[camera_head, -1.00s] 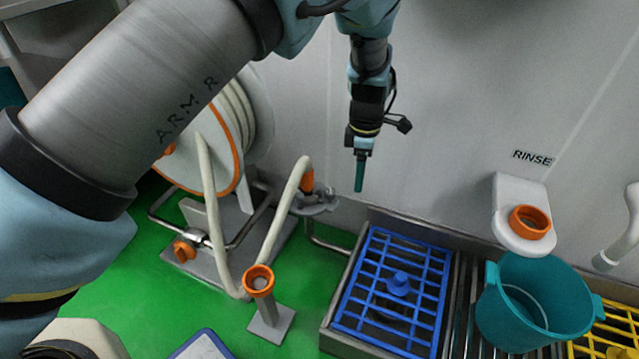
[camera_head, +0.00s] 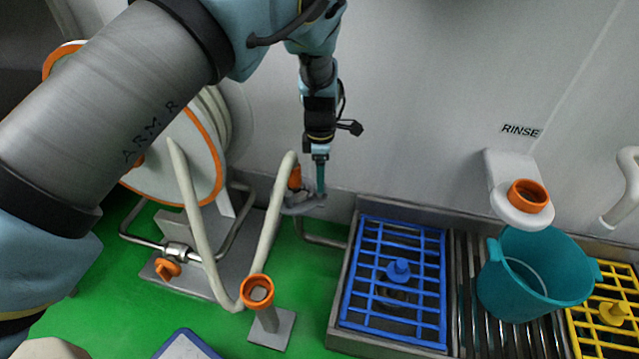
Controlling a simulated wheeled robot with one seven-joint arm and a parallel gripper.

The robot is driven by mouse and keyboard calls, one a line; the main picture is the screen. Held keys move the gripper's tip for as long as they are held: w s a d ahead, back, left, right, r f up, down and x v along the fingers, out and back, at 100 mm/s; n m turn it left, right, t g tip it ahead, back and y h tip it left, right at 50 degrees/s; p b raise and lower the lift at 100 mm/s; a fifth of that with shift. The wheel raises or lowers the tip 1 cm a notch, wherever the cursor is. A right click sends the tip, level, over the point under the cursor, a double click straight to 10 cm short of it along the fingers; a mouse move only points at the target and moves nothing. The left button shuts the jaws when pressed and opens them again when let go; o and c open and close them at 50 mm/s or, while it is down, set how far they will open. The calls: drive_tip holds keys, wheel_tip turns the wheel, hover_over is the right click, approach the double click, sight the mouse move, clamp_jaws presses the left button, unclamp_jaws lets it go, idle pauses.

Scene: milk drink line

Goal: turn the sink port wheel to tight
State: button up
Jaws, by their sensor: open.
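The hose's orange end collar (camera_head: 295,177) meets a small grey fitting (camera_head: 299,207) beside the sink's left back corner, where a pipe runs to the sink. This looks like the sink port. Its wheel is small and partly behind my fingers, so I cannot tell how far it is turned. My gripper (camera_head: 320,188) points down with its teal fingers at the right side of this fitting, just right of the orange collar. It holds nothing that I can see. The gap between the fingers is edge-on, and I cannot tell whether they touch the fitting.
A hose reel (camera_head: 190,165) stands left, with an orange valve handle (camera_head: 167,268) at its base. The pale hose (camera_head: 203,235) loops in front. An orange-topped post (camera_head: 257,290) stands on the green floor. The sink has a blue grate (camera_head: 370,298), a teal bucket (camera_head: 530,300) and a yellow grate (camera_head: 590,345).

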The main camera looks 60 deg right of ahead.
drive_tip(key=shift+f, duration=1.45)
drive_tip(key=shift+c, duration=0.2)
clamp_jaws()
